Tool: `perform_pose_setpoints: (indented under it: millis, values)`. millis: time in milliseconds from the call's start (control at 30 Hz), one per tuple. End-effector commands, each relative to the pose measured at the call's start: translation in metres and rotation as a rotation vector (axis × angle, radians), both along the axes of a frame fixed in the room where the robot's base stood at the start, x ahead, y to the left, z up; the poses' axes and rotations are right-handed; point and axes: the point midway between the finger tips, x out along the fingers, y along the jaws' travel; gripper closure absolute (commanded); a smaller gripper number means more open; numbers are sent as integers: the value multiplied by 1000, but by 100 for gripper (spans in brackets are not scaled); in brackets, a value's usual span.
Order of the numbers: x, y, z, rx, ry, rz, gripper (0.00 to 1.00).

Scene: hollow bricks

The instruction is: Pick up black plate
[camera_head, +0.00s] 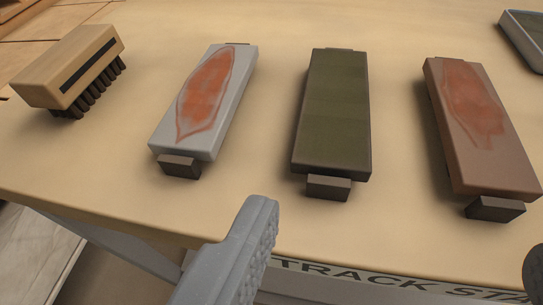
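The plate that looks black, with a dark olive-green top face (335,112), lies on the tan table in the middle of the view. A small dark block (329,187) shows at its near end. One grey finger of my gripper (240,245) reaches in from the bottom, below and left of the dark plate and apart from it. The finger's ridged inner face is bare, with nothing against it, so my gripper looks open and empty. The opposite finger is not clearly visible; a dark rounded shape (535,272) is cut off at the right edge.
A grey plate with an orange-red patch (225,117) lies left of the dark plate; a brown plate with a reddish patch (470,166) lies right. A wooden brush (68,68) is at upper left, a pale-rimmed tray (523,38) at upper right. The table's near edge (150,228) crosses below.

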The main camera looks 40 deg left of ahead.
Motion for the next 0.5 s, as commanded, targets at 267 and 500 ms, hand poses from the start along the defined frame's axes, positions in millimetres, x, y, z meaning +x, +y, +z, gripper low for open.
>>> perform_pose_setpoints:
  millis: [267, 500]
  values:
    - [0, 21, -17, 57, -22, 49, 24]
    - [31, 31, -32, 56, -23, 49, 24]
